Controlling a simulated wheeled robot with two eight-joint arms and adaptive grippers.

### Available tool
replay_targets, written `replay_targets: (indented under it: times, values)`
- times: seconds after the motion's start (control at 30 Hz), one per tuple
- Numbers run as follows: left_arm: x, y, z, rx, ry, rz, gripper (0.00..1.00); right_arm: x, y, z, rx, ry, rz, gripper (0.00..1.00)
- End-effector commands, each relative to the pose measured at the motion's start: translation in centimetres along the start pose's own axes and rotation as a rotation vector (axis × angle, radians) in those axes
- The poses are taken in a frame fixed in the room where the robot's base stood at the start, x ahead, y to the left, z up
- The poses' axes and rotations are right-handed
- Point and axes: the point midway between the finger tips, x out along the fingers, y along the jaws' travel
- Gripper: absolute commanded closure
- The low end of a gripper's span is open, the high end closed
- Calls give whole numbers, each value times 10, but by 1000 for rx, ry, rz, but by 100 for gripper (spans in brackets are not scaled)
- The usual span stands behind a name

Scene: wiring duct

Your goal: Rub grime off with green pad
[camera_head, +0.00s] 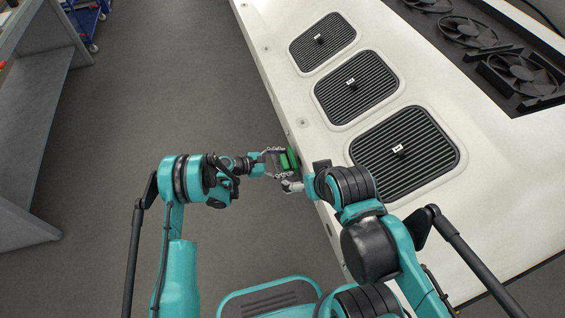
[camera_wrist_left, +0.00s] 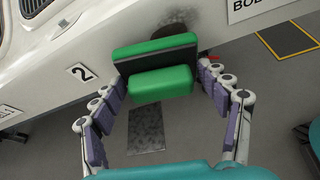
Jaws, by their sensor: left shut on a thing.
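My left gripper (camera_head: 276,163) is shut on the green pad (camera_head: 289,159) beside the duct's near side wall. In the left wrist view the pad (camera_wrist_left: 160,82) shows as two green parts with a dark grey band between them, held between my left gripper's fingers (camera_wrist_left: 162,72). A dark grime smudge (camera_wrist_left: 188,19) lies on the white wall just beyond the pad's upper edge, partly hidden by it. I cannot tell whether the pad touches the wall. My right gripper (camera_head: 294,186) is close beside the left one at the duct edge; its fingers are too small to judge.
The white duct (camera_head: 279,55) has several dark slatted vents (camera_head: 405,152) on top, and black fans (camera_head: 520,72) lie beyond. A grey bench (camera_head: 35,120) stands left; the floor between is clear.

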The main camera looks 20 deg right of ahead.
Motion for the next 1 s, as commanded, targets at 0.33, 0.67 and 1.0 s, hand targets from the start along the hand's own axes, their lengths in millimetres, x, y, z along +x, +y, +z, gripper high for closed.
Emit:
replay_targets:
  times: [0.33, 0.67, 1.0]
  values:
    - [7, 0, 3, 0, 0, 0, 59, 0, 0, 0, 0, 0, 0, 4]
    - [13, 0, 6, 0, 0, -1, 59, 0, 0, 0, 0, 0, 0, 4]
    - [10, -16, 8, 0, 0, -1, 59, 0, 0, 0, 0, 0, 0, 4]
